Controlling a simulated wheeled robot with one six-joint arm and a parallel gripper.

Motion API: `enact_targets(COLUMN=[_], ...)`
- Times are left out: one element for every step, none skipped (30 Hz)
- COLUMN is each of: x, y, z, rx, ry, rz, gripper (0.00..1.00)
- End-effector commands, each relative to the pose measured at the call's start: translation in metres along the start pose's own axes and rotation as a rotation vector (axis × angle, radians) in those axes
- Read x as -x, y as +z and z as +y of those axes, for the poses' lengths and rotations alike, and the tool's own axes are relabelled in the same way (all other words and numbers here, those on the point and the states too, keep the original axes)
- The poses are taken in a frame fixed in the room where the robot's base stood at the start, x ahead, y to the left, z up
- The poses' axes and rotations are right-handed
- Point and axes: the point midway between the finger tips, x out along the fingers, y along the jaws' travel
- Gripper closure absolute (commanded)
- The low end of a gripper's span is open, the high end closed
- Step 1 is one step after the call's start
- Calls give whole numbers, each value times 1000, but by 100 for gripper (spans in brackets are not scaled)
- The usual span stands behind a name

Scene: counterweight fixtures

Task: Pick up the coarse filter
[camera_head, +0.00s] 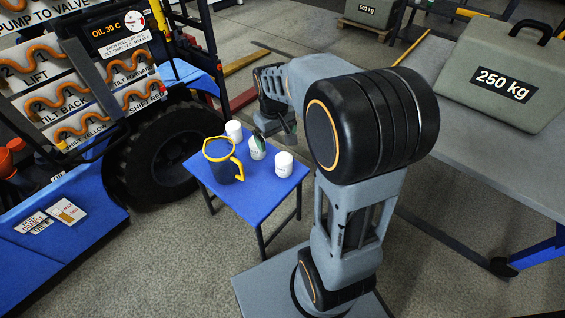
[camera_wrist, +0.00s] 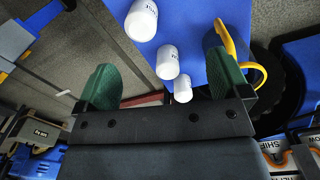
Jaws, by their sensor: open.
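Three white cylinders with small labels stand on the blue table (camera_head: 250,203): one at the back (camera_head: 233,130), one in the middle (camera_head: 257,153) and one at the right (camera_head: 284,169). The labels are too small to read, so I cannot tell which is the coarse filter. My gripper (camera_wrist: 162,60) is open, its green fingers wide apart with nothing held. In the wrist view the cylinders (camera_wrist: 141,21), (camera_wrist: 167,62) and (camera_wrist: 183,90) appear in the gap between the fingers, beyond the palm. In the head view a green finger partly covers the middle cylinder.
A dark blue jug (camera_head: 222,169) with a yellow rim and handle stands on the table's left side. A vehicle with a large black tyre (camera_head: 160,150) is close behind left.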

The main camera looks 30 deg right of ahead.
Motion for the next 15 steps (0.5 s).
enact_targets(x=[-9,-13,-19,-22,-26,-30,-33,-36,-41,-46,-50,-57,-63,-70,-78], y=[-11,-16,-23,-27,-31,-35,-38,-40,-42,-44,-44,-45,-44,-44,-43], z=[10,14,19,23,27,30,33,35,37,38,39,40,40,40,40], rx=[10,20,31,39,46,54,61,66,71,75,78,81,82,83,85], ry=[-5,-8,-11,-13,-16,-18,-20,-21,-23,-25,-25,-26,-27,-28,-27], rz=[-29,-42,-57,-68,-77,-88,-95,-100,-107,-112,-115,-118,-120,-122,-121], gripper=[6,6,6,6,6,6,6,6,6,6,6,6,6,6,6])
